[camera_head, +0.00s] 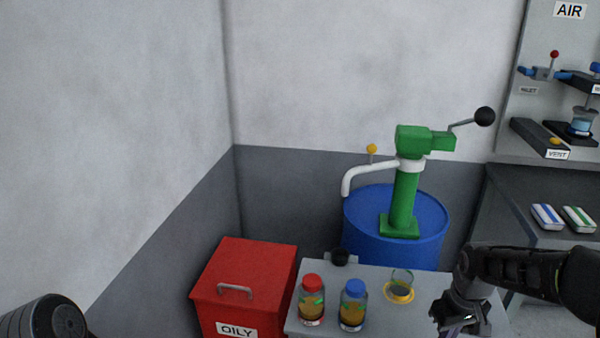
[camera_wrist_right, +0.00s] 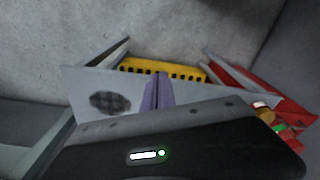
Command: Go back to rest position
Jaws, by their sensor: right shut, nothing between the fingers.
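My right arm comes in from the right in the head view, and its gripper (camera_head: 458,324) hangs over the right front part of the grey table (camera_head: 400,325). The gripper is shut with nothing in it. In the right wrist view its closed fingers (camera_wrist_right: 157,92) show at the centre. My left gripper is out of view; only a dark part of my left arm shows at the lower left of the head view.
A red-lidded jar (camera_head: 311,300), a blue-lidded jar (camera_head: 353,305) and a glass on a yellow ring (camera_head: 400,290) stand on the table. A red OILY bin (camera_head: 240,285) is left, a blue drum (camera_head: 365,225) with a green pump (camera_head: 404,195) behind. Another bench (camera_head: 520,205) is right.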

